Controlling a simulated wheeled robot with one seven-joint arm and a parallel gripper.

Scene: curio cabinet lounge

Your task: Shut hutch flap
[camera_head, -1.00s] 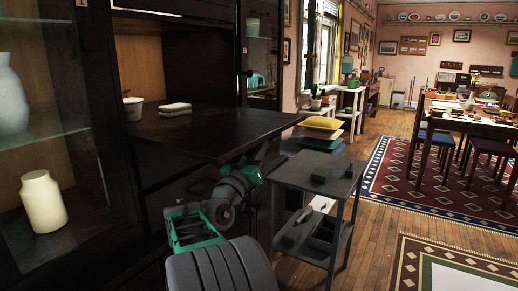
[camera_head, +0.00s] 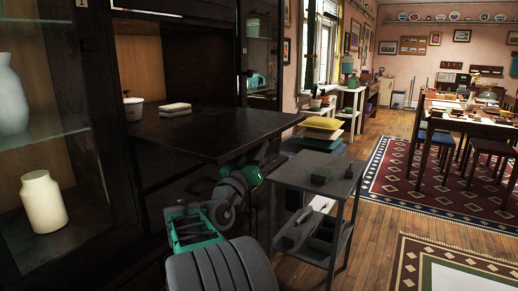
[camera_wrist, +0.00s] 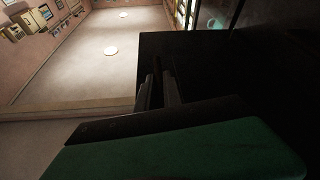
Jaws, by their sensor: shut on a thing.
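The hutch flap (camera_head: 225,128) is a dark wooden panel. It is folded down and lies about level in front of the open hutch compartment in the head view. My arm reaches under its front edge, and my gripper is hidden there. In the wrist view the dark underside of the flap (camera_wrist: 240,65) fills the right side. My gripper (camera_wrist: 162,82) shows there with its two fingers close together, shut on a thin part of the flap. Which part it grips is too dark to tell.
A white bowl (camera_head: 133,109) and a stacked pale item (camera_head: 175,110) sit at the flap's inner end. A grey side table (camera_head: 325,172) stands close right of my arm. Glass-fronted shelves with a cream jar (camera_head: 43,200) are at left.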

